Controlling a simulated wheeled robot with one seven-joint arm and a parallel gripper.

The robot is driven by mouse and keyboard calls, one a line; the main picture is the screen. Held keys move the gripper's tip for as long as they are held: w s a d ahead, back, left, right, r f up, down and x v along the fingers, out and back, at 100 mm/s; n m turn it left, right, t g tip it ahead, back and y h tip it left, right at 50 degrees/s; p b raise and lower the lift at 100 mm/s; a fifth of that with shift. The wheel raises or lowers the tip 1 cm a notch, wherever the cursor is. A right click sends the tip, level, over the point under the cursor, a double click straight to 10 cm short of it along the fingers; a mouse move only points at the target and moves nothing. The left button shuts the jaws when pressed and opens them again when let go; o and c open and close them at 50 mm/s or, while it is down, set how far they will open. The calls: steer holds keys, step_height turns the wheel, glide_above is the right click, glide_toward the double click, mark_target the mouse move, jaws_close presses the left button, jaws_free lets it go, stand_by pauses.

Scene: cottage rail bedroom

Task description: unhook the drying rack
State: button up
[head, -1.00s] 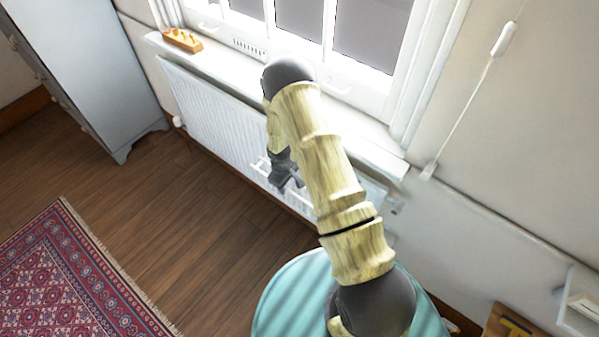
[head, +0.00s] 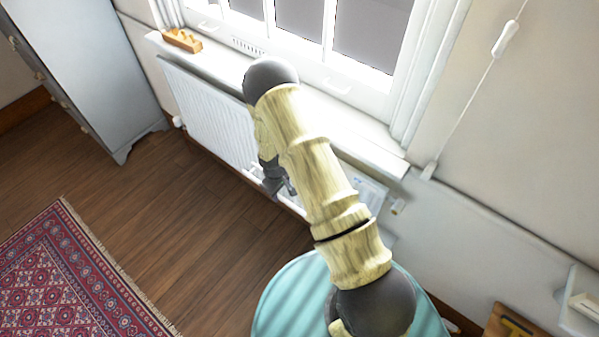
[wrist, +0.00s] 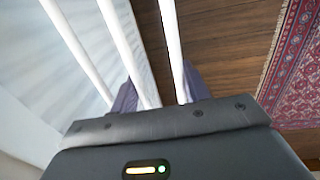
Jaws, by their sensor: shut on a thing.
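The drying rack shows as white bars (wrist: 130,55) that run up the left and middle of the wrist view. In the head view only a small white part of the rack (head: 256,170) shows beside my gripper, in front of the radiator; my arm hides much of it. My gripper (head: 277,188) is low in front of the radiator, and its dark fingers also show in the wrist view (wrist: 158,93). It is shut on the rack, with white bars running down to the fingers. The rack's hooks and the exact contact are hidden.
The white radiator (head: 210,115) is under the window sill (head: 375,150). A grey cabinet (head: 95,65) stands left. A round turquoise-topped piece (head: 285,300) is below my arm. Wooden floor (head: 190,220) is clear towards the patterned rug (head: 75,270).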

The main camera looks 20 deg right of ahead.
steer(key=shift+a, duration=0.1)
steer(key=s+a+r+p, duration=0.1)
steer(key=s+a+r, duration=0.2)
steer(key=a, duration=0.1)
steer(key=shift+s+a, duration=0.25)
steer(key=shift+a, duration=0.1)
stand_by(0.6)
steer(key=shift+r+p, duration=0.1)
steer(key=shift+p, duration=0.2)
